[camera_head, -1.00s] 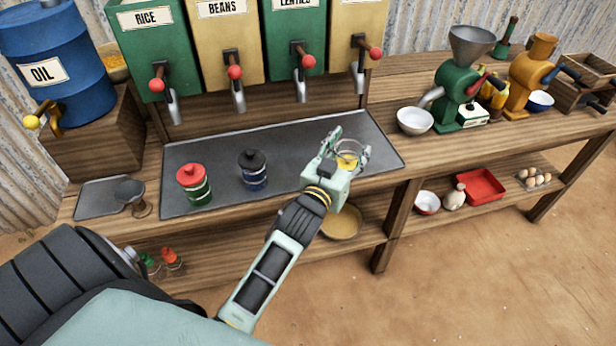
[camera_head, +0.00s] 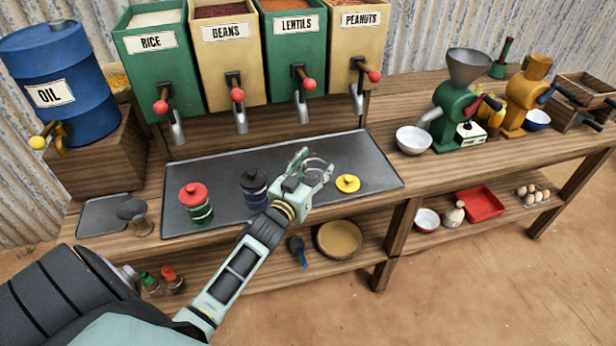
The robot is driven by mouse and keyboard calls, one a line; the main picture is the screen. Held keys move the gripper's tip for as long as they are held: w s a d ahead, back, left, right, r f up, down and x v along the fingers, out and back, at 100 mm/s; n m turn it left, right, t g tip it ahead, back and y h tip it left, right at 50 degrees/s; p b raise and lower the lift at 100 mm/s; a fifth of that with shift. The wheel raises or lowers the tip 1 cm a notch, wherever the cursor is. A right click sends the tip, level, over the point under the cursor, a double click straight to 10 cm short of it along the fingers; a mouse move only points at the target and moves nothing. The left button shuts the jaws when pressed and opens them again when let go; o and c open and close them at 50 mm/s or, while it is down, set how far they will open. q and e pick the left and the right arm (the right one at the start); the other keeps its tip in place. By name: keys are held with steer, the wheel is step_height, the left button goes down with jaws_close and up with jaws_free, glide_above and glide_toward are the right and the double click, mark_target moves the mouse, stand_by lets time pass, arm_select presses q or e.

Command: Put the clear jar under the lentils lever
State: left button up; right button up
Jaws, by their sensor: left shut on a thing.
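My left gripper (camera_head: 318,172) is shut on the clear jar (camera_head: 319,164); only its faint rim and side show between the fingers, over the grey metal tray (camera_head: 232,163). I cannot tell whether the jar touches the tray. The lentils lever (camera_head: 309,84) has a red ball and sits on the green LENTILS dispenser (camera_head: 294,50), above a metal spout (camera_head: 302,110). The jar is in front of this spout, slightly to its right. A yellow lid (camera_head: 347,183) lies on the tray right of the gripper. My right gripper is not in view.
A red-lidded jar (camera_head: 196,203) and a black-lidded jar (camera_head: 254,188) stand left of the gripper, the black one close to it. RICE (camera_head: 152,45), BEANS (camera_head: 228,40) and PEANUTS (camera_head: 360,30) dispensers flank the lentils. A white bowl (camera_head: 413,140) is right of the tray.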

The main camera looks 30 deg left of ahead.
mark_target(308, 179)
arm_select(q)
steer(key=shift+a+f, duration=0.5)
steer(key=shift+a, duration=0.4)
steer(key=shift+a+f, duration=0.1)
steer(key=shift+f, duration=0.8)
steer(key=shift+f+p, duration=0.35)
steer(key=shift+f, duration=0.6)
steer(key=shift+f, duration=0.15)
steer(key=o, duration=1.4)
steer(key=shift+f, duration=0.1)
